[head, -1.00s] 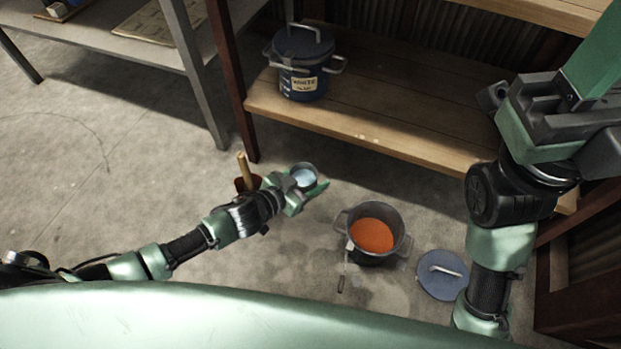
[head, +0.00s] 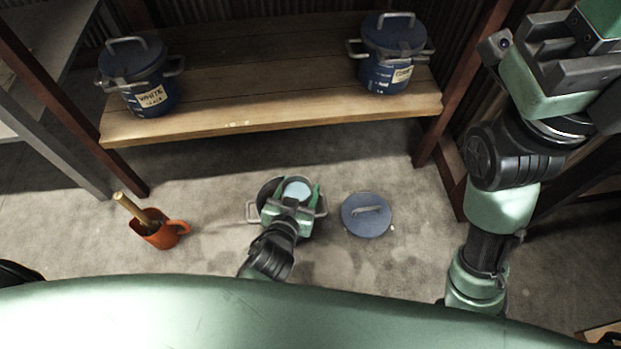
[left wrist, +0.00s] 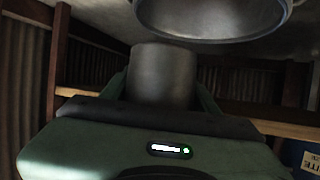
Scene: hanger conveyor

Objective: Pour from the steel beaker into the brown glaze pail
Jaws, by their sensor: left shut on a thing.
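My left gripper (head: 291,196) is shut on the steel beaker (head: 297,189), which looks upright and has a pale bluish surface inside. The gripper and beaker are over the open grey pail (head: 268,188) on the floor, hiding most of it. The pail's label and contents do not show now. In the left wrist view the beaker (left wrist: 163,75) stands between the two green fingers. My right arm is at the right of the head view, but its fingers do not show.
A blue lid (head: 366,214) lies on the floor right of the pail. Two lidded blue pails, one labelled white (head: 150,97) and another (head: 385,75), stand on the wooden shelf (head: 280,110).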

